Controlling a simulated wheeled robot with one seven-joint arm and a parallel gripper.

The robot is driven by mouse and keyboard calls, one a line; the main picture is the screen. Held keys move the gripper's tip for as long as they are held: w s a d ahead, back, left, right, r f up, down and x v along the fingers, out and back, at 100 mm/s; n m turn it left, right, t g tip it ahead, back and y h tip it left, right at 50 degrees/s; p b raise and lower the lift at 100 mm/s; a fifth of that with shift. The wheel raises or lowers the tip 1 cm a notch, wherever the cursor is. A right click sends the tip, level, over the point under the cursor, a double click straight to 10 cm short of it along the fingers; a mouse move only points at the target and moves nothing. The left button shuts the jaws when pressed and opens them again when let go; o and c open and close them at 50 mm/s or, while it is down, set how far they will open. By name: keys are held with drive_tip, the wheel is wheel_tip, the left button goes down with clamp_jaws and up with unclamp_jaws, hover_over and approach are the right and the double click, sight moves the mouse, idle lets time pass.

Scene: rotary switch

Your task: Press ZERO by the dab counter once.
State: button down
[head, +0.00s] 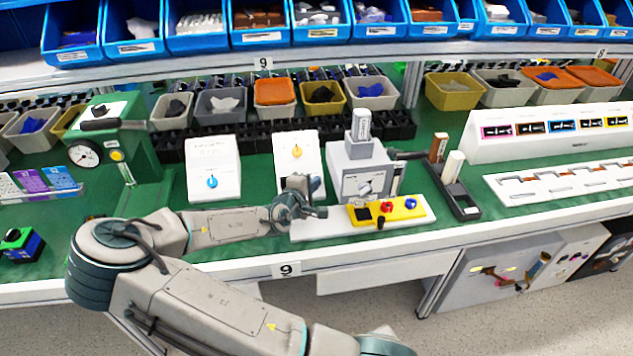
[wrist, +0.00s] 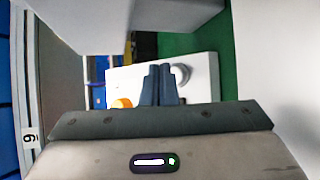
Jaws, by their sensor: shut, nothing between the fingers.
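My gripper (head: 312,190) is low over the bench in the head view, in front of a white box with an orange knob (head: 297,152). In the wrist view its two dark fingers (wrist: 160,84) are together and empty. They overlap a white panel (wrist: 203,68), between an orange knob (wrist: 121,102) and a round grey part (wrist: 182,73). Whether they touch it cannot be told. I cannot read a ZERO label or pick out the dab counter for sure. My gripper hides the lower part of the white box.
A grey device (head: 352,152) stands right of my gripper, behind a yellow panel (head: 408,212) with red and blue buttons. A white box with a blue knob (head: 213,150) stands to the left. A green press (head: 150,160) is farther left. Bins line the back.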

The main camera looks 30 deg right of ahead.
drive_tip(key=shift+s+a+r+p, duration=0.25)
drive_tip(key=shift+s+r+p, duration=0.55)
drive_tip(key=shift+r+p, duration=0.2)
drive_tip(key=shift+s+a+r+p, duration=0.2)
drive_tip(key=shift+s+r+p, duration=0.55)
drive_tip(key=shift+r+p, duration=0.2)
